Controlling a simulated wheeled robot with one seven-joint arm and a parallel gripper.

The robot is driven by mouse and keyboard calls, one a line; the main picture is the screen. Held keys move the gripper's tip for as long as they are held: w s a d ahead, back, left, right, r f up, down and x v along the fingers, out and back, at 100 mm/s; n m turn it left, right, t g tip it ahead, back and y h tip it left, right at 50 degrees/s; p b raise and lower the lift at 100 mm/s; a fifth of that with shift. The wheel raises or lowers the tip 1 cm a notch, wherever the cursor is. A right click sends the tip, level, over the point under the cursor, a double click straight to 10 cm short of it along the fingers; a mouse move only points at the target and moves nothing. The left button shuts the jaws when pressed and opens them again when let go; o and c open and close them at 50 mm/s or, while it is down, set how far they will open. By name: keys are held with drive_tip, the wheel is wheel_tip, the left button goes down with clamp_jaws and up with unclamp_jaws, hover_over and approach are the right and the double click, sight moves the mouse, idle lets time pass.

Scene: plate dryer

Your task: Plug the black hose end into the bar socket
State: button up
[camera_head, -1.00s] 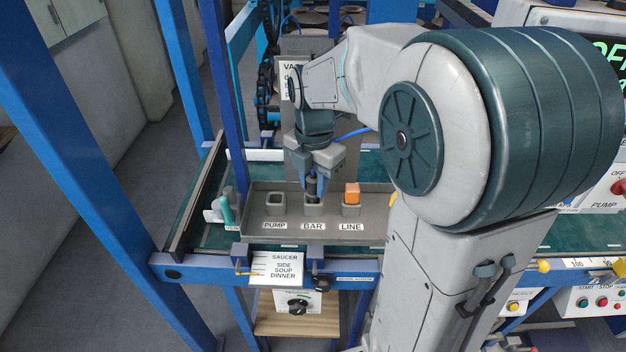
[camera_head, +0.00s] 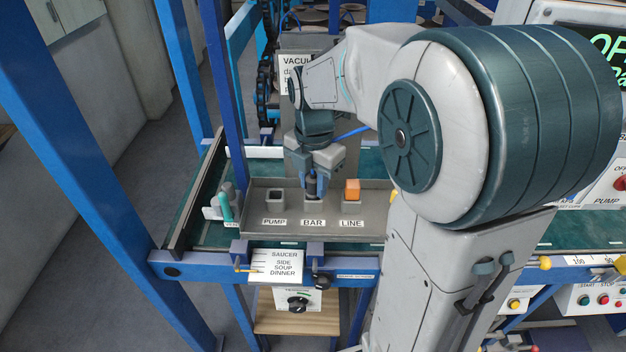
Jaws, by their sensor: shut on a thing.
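A grey tray (camera_head: 335,227) on the green belt holds three square sockets labelled PUMP, BAR and LINE. The pump socket (camera_head: 274,198) on the left is empty. The bar socket (camera_head: 313,207) is in the middle, directly under my gripper (camera_head: 314,188). My gripper points down and is shut on the dark hose end (camera_head: 312,184), whose lower part meets the top of the bar socket. How deep it sits inside cannot be told. An orange plug (camera_head: 352,187) stands in the line socket (camera_head: 350,199) on the right.
A teal and grey item (camera_head: 226,206) stands left of the tray. A blue upright post (camera_head: 228,100) rises behind it. A saucer/side/soup/dinner sign (camera_head: 277,266) hangs at the front rail. A blue hose (camera_head: 352,133) runs behind my gripper.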

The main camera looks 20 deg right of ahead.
drive_tip(key=o, duration=1)
drive_tip(key=shift+o, duration=0.2)
drive_tip(key=shift+r, duration=0.1)
wheel_tip(320, 180, up, 14)
drive_tip(key=shift+f, duration=0.2)
